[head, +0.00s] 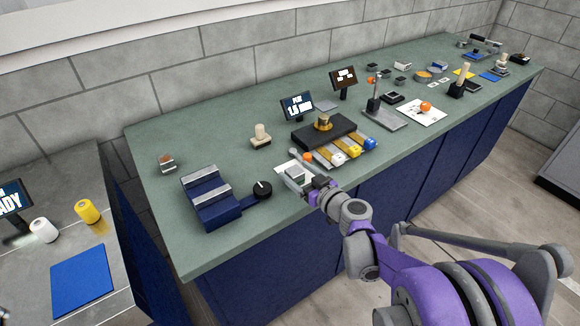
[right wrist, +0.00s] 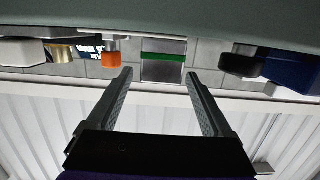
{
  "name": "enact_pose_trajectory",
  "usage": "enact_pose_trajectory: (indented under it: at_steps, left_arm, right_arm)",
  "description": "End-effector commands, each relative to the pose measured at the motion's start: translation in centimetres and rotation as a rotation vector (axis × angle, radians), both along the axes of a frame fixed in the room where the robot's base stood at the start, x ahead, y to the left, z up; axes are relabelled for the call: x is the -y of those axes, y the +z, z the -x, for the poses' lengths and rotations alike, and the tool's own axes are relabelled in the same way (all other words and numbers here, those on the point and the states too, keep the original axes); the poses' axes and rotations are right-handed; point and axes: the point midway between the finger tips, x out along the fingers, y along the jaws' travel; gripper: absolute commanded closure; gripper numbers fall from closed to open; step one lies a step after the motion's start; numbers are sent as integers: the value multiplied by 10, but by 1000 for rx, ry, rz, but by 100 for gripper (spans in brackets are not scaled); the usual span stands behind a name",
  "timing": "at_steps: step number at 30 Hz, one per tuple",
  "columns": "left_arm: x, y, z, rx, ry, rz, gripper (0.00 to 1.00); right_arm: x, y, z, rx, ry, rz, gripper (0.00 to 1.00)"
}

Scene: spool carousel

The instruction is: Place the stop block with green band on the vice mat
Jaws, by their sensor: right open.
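The stop block with green band (right wrist: 164,72) is a grey block with a green stripe in the right wrist view. It appears between and just beyond the fingertips of my right gripper (right wrist: 160,75), with a gap on each side. In the head view a small grey block (head: 295,173) stands on a white mat (head: 283,169) right of the blue vice (head: 205,190). My right gripper (head: 313,192) is open and empty at its near side. The green band cannot be made out in the head view. I cannot tell whether this white mat is the vice mat. My left gripper is not in view.
A black knob (head: 262,189) sits left of the block. A dark rack (head: 323,134) with orange, white, yellow and blue ends is at its right. A small block with a reddish band (head: 167,164) stands behind the vice. The bench's front left corner is clear.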

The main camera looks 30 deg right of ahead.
Motion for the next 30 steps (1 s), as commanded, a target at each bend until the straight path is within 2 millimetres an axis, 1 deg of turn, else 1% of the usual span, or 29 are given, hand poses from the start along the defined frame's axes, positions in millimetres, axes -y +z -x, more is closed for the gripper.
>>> enact_pose_trajectory:
  at_steps: [1,6,9,12,16,30]
  left_arm:
    - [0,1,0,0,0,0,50]
    - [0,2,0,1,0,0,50]
    - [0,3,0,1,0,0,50]
    - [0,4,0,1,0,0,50]
    - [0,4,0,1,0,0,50]
    - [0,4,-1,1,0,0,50]
  right_arm:
    - [2,2,13,0,-3,0,15]
    - [4,7,47,0,-3,0,15]
    - [5,10,61,0,-3,0,15]
    - [6,11,70,0,-2,0,15]
    - [6,11,74,0,0,0,15]
    - [5,11,74,0,0,0,15]
